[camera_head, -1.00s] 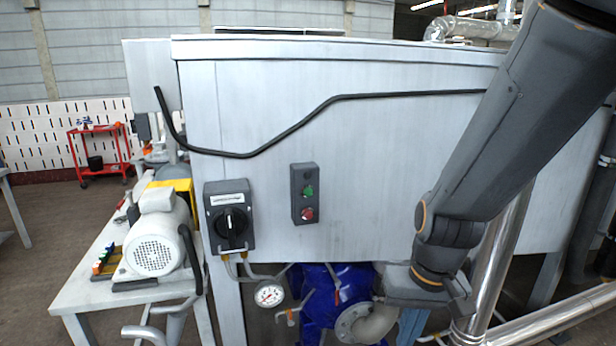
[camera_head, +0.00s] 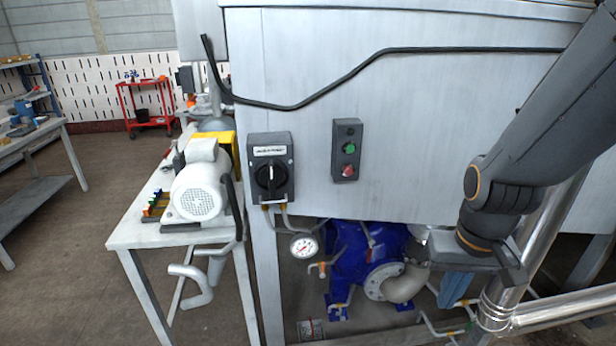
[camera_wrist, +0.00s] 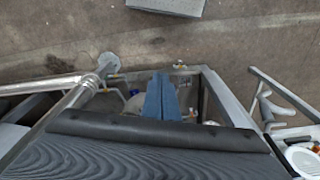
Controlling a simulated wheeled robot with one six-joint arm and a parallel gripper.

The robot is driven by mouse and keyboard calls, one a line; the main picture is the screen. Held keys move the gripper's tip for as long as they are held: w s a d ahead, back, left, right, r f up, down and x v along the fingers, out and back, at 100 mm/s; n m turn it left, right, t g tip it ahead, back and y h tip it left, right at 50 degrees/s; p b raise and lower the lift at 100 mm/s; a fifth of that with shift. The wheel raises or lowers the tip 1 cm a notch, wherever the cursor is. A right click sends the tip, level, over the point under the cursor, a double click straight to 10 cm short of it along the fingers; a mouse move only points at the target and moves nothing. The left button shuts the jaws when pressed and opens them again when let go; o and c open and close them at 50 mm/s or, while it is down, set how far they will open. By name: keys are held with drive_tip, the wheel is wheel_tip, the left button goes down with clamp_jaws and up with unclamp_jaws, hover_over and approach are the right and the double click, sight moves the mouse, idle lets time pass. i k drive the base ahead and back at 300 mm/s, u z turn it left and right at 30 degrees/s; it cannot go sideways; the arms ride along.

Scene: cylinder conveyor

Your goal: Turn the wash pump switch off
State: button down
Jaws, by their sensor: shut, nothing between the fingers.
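A dark grey switch box (camera_head: 270,168) with a black rotary knob (camera_head: 270,180) and a white label is mounted on the lower left of the grey metal panel in the head view. The knob's handle stands about upright; the label is too small to read. My gripper (camera_head: 453,292) is well to the right of the switch and lower, below the panel's bottom edge. Its blue fingers point downward and also show in the wrist view (camera_wrist: 160,95), shut together and empty. The switch is not visible in the wrist view.
A box with green and red buttons (camera_head: 346,150) sits right of the switch. A black cable (camera_head: 300,105) crosses the panel. A gauge (camera_head: 303,246), blue pump (camera_head: 365,255) and steel pipe (camera_head: 520,262) are below. A table with a white motor (camera_head: 200,190) stands left.

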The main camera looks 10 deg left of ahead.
sight(271, 176)
drive_tip(key=z, duration=0.9)
drive_tip(key=k, duration=1)
drive_tip(key=u, duration=1.45)
